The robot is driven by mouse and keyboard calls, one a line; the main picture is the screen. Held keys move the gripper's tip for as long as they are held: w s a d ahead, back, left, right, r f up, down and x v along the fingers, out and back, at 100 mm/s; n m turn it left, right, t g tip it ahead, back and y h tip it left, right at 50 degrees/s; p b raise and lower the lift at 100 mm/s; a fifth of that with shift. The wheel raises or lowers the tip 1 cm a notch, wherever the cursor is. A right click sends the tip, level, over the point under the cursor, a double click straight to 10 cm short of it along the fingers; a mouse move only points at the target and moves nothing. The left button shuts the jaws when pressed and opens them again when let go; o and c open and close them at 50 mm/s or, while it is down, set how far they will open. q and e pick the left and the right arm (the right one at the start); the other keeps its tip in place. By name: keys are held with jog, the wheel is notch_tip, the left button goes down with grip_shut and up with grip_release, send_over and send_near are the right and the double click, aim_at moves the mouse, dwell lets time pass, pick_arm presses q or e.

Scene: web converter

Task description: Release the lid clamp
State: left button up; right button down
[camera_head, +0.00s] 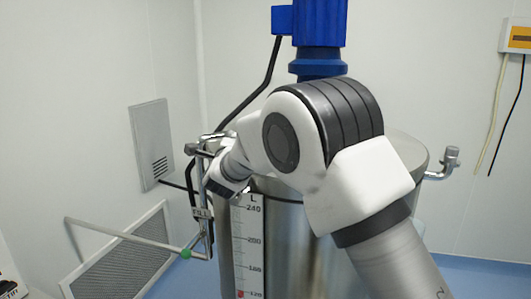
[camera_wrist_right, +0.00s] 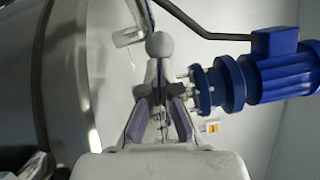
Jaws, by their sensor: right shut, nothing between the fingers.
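A steel tank (camera_head: 285,240) stands under a blue motor (camera_head: 320,35), with its lid mostly hidden behind my right arm. A metal lid clamp (camera_head: 206,148) sits at the tank's left rim, beside my right gripper (camera_head: 226,188). Another clamp (camera_head: 447,163) sticks out at the right rim. In the right wrist view, my right gripper (camera_wrist_right: 158,90) is shut and empty. A grey ball-shaped knob (camera_wrist_right: 160,45) is just beyond the fingertips; I cannot tell if they touch it. My left gripper is not in view.
A thin metal rod (camera_head: 130,237) and a small green ball (camera_head: 186,253) are left of the tank, near a level gauge (camera_head: 250,235). The blue motor also shows in the wrist view (camera_wrist_right: 275,72). Vented panels (camera_head: 152,145) are on the left wall.

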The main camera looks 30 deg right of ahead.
jog(key=shift+w+a+f+b, duration=0.1)
jog(key=shift+w+a+b, duration=0.1)
jog(key=shift+w, duration=0.4)
jog(key=shift+w+a+f+b, duration=0.1)
jog(key=shift+w+b, duration=0.1)
jog(key=shift+w, duration=0.35)
jog(key=shift+w+d+r, duration=0.1)
jog(key=shift+w+r, duration=0.05)
jog(key=shift+w, duration=0.6)
jog(key=shift+b, duration=0.3)
